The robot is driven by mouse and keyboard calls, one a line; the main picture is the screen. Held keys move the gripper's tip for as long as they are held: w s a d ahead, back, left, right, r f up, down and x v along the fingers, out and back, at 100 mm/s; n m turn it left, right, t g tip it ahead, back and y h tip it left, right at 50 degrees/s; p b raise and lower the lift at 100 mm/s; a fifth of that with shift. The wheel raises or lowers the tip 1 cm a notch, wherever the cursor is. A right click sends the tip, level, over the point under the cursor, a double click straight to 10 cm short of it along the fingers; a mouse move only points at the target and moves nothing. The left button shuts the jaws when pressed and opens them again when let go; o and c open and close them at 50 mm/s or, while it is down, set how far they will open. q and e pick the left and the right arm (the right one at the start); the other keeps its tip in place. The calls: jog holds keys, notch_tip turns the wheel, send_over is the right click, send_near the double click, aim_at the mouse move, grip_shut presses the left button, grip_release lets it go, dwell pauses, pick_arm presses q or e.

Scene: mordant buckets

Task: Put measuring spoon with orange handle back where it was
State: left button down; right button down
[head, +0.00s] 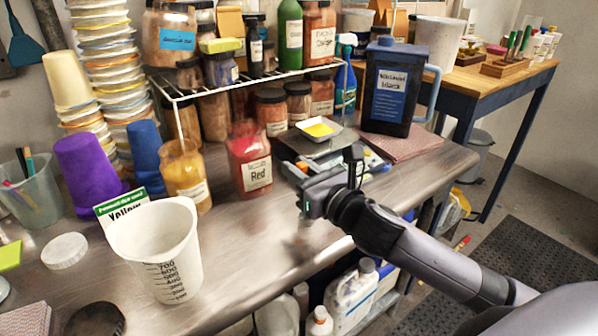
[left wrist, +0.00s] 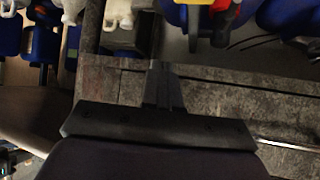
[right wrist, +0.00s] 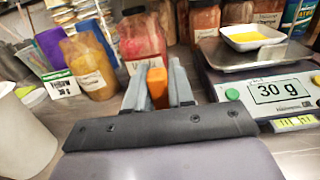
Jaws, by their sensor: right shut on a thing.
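My right gripper (right wrist: 160,90) is shut on the orange handle of the measuring spoon (right wrist: 157,84). The spoon's bowl is hidden. In the head view the right gripper (head: 312,198) is over the front part of the metal bench, in front of the scale (head: 290,150) and right of the red jar (head: 250,165). In the right wrist view the scale (right wrist: 240,90) is to the right and reads 30 g. A white dish (right wrist: 252,38) with yellow powder sits on it. My left gripper (left wrist: 163,88) looks shut and empty, pointing at grey flooring.
A white measuring beaker (head: 165,250), a yellow jar (head: 186,175), a "Yellow" card (head: 120,207) and purple and blue cups stand on the left. A wire shelf (head: 250,82) with jars is behind. A dark jug (head: 392,85) stands at the right. Bench front before the red jar is clear.

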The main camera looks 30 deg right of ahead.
pick_arm(q)
jog(key=shift+f, duration=0.1)
pick_arm(e)
jog(key=shift+f, duration=0.15)
jog(key=c, duration=1)
grip_release()
jog(key=shift+r, duration=0.2)
pick_arm(q)
jog(key=shift+f+b, duration=0.55)
jog(key=shift+b, duration=0.1)
jog(key=shift+f, duration=0.2)
pick_arm(e)
jog(key=shift+s+d, duration=0.3)
jog(key=shift+s, duration=1.7)
jog(key=shift+s+d, duration=0.25)
jog(key=shift+s, duration=1.7)
jog(key=shift+s+d, duration=0.3)
jog(key=shift+s, duration=1.7)
